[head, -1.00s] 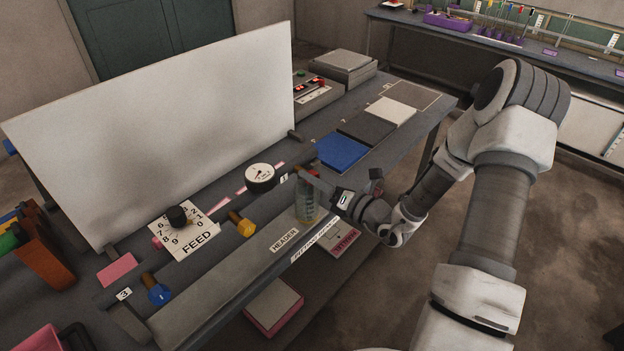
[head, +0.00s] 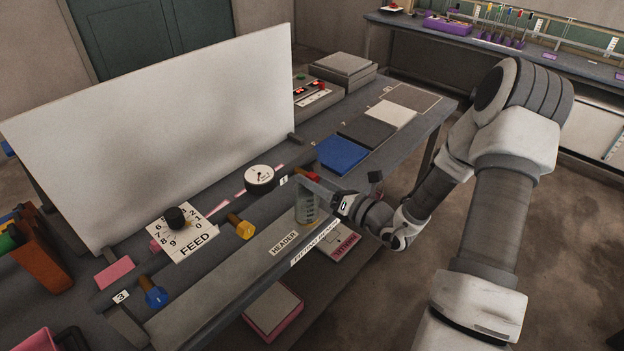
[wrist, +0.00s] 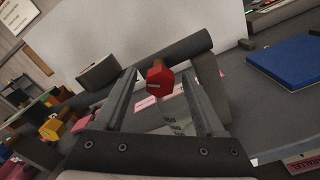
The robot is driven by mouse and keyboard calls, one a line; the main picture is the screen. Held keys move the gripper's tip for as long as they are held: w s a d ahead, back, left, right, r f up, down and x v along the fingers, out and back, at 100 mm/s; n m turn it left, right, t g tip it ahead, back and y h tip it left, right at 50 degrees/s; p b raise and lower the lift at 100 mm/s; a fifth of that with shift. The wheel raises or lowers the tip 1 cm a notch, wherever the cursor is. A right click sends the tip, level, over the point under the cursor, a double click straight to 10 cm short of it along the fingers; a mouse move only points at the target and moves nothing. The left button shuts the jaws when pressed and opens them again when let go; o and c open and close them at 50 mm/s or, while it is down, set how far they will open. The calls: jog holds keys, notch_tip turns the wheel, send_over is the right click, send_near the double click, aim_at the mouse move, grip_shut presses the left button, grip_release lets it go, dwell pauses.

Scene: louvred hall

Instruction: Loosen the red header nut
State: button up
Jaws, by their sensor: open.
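In the wrist view my gripper (wrist: 160,92) is open, with one finger on each side of the nut and visible gaps between. I cannot tell how far the fingertips reach along it. The grey header rail (head: 230,270) with its HEADER label runs along the bench front.
A yellow nut (head: 243,229) and a blue nut (head: 155,295) sit further left. A clear bottle (head: 306,209) stands just below my gripper. A round gauge (head: 260,178), a FEED dial plate (head: 190,238) and a large white panel (head: 160,130) are behind. A blue mat (head: 342,154) lies to the right.

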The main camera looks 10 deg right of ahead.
jog(key=v, duration=0.6)
jog(key=shift+s+d+p, duration=0.2)
jog(key=shift+s+p, duration=0.05)
jog(key=shift+p, duration=0.15)
